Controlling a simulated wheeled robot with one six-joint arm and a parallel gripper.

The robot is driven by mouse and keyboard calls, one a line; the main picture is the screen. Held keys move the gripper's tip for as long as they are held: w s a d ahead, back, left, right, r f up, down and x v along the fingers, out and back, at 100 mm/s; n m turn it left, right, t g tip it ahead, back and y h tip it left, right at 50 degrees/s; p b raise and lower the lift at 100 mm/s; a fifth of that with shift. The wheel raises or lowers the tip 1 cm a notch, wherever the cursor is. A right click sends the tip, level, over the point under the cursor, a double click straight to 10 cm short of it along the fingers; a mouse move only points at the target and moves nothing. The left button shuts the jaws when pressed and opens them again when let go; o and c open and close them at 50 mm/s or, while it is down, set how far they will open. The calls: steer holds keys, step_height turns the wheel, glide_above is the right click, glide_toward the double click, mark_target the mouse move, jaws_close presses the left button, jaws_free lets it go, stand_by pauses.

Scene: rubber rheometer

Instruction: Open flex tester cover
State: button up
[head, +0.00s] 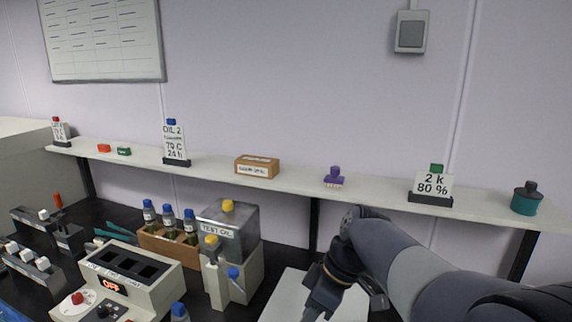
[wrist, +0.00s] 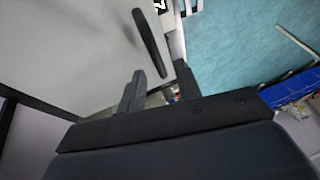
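My gripper (wrist: 160,88) is open, its two dark fingers spread with nothing held between them. A black bar handle (wrist: 150,42) on a large pale grey panel (wrist: 65,45) lies just beyond the fingertips, apart from them as far as I can tell. This panel may be the flex tester cover; no label confirms it. In the head view my gripper (head: 322,296) points down at the bottom edge, and its fingertips are cut off. I cannot identify the flex tester in the head view.
A white shelf (head: 300,184) with sign cards runs along the wall. Below it stand the TEST OIL unit (head: 245,271), a bottle rack (head: 165,243) and a console reading OFF (head: 140,284). A pale surface (head: 290,293) lies beside my arm. Teal floor (wrist: 245,45) shows right of the panel.

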steer(key=shift+a+f, duration=0.25)
steer(key=shift+f, duration=0.25)
